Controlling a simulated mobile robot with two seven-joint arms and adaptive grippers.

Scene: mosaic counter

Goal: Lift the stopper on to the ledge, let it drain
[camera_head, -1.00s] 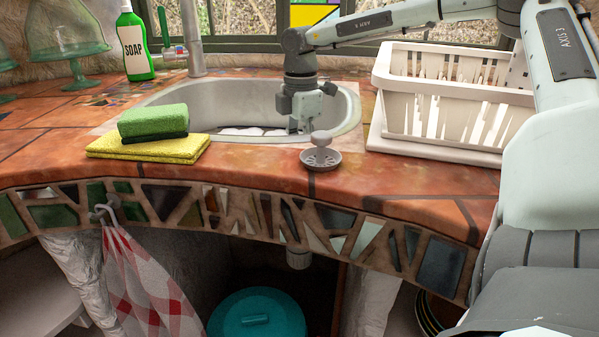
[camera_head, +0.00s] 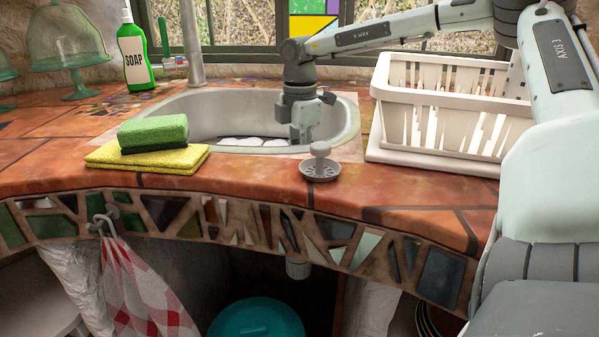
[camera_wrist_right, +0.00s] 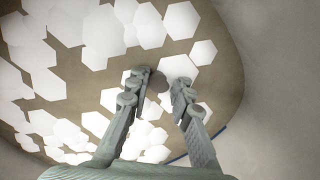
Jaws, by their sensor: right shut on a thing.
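My right gripper (camera_head: 306,140) reaches down into the grey sink basin (camera_head: 210,112), its fingertips low and partly behind the front rim. In the right wrist view the fingers (camera_wrist_right: 160,92) point down at murky brown water (camera_wrist_right: 195,48) with white patches. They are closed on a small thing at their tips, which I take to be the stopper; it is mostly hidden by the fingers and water. A grey perforated strainer (camera_head: 320,170) with a round knob sits on the tiled ledge (camera_head: 255,180) in front of the sink. My left gripper is out of view.
A white dish rack (camera_head: 440,143) stands right of the sink. A green sponge (camera_head: 152,131) on a folded yellow cloth (camera_head: 190,157) lies at the left. The tap (camera_head: 193,50) and soap bottle (camera_head: 135,60) stand behind. Ledge beside the strainer is clear.

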